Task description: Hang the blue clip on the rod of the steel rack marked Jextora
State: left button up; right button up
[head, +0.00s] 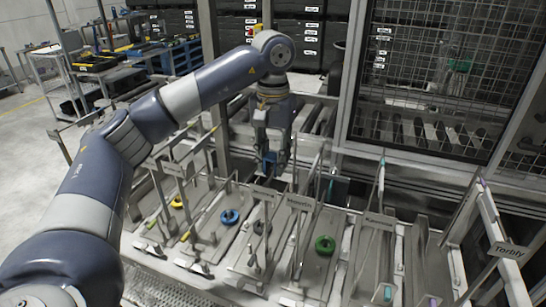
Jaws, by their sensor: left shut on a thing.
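My left gripper (270,168) hangs down above the back of the row of steel racks. It is shut on a small blue thing (269,160), which looks like the blue clip; its outline is partly hidden by the fingers. Several steel racks stand in a row with name plates on their upright frames. I cannot make out Jextora on any plate; the left plate (173,169) and the plate in front of my gripper (263,193) are too small to read. The rightmost plate (510,250) looks like Torbfy. My right gripper is not in view.
A blue ring (230,216), a green ring (325,244) and a yellow ring (177,202) lie on the rack trays. Upright rods and frames crowd the space around my gripper. A wire mesh panel (430,80) stands behind at the right.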

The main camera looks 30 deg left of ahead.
aim_at(273, 174)
pick_arm(q)
jog(key=shift+f+b, duration=1.15)
jog(key=shift+f, duration=0.85)
jog(key=shift+f, duration=0.35)
jog(key=o, duration=0.9)
jog(key=shift+o, duration=0.2)
jog(key=shift+r, duration=0.2)
notch_tip(273, 174, up, 12)
jog(key=shift+f, duration=0.15)
